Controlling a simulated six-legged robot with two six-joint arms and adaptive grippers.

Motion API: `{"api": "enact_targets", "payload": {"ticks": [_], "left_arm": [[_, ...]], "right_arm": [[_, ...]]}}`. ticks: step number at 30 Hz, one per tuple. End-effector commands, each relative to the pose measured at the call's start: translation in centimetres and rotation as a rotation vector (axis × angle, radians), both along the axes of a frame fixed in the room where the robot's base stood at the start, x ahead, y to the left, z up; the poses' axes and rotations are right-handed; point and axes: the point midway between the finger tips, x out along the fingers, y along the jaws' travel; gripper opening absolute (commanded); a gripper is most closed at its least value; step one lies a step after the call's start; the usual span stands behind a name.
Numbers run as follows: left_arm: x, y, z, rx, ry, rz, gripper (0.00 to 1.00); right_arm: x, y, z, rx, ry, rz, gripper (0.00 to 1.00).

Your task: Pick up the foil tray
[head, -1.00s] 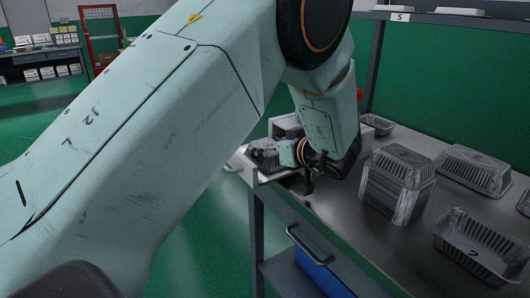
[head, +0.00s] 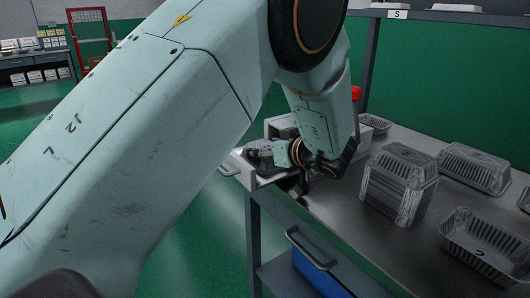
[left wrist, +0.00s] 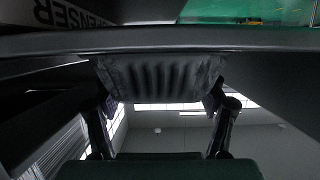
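My left gripper (head: 258,152) reaches into a pale box-like dispenser (head: 262,180) on the bench's far left end. In the left wrist view, a dark, ridged foil tray (left wrist: 160,76) lies under a dark edge. The fingers of my left gripper (left wrist: 162,105) stand well apart, one at each side of the tray. I cannot tell whether they touch it. In the head view the wrist and dispenser wall hide most of this tray. My right gripper is not in view.
The bench (head: 335,210) holds a stack of upturned foil trays (head: 398,185), another upturned tray (head: 475,168) and an open tray (head: 482,245). A small tray (head: 375,123) lies behind my arm.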

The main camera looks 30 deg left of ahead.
Motion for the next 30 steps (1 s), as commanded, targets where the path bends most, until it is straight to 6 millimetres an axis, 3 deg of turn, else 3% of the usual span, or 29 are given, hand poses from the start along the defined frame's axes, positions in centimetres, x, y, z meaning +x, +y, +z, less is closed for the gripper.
{"api": "enact_targets", "payload": {"ticks": [14,24,30], "left_arm": [[0.1,0.2,0.3,-0.001,0.000,0.000,0.60],[0.1,0.2,6.5,-0.001,-0.003,0.000,0.60],[0.1,0.2,9.3,-0.002,-0.003,0.000,0.60]], "right_arm": [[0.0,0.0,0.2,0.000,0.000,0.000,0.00],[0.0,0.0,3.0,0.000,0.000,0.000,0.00],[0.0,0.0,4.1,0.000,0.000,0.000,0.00]]}}
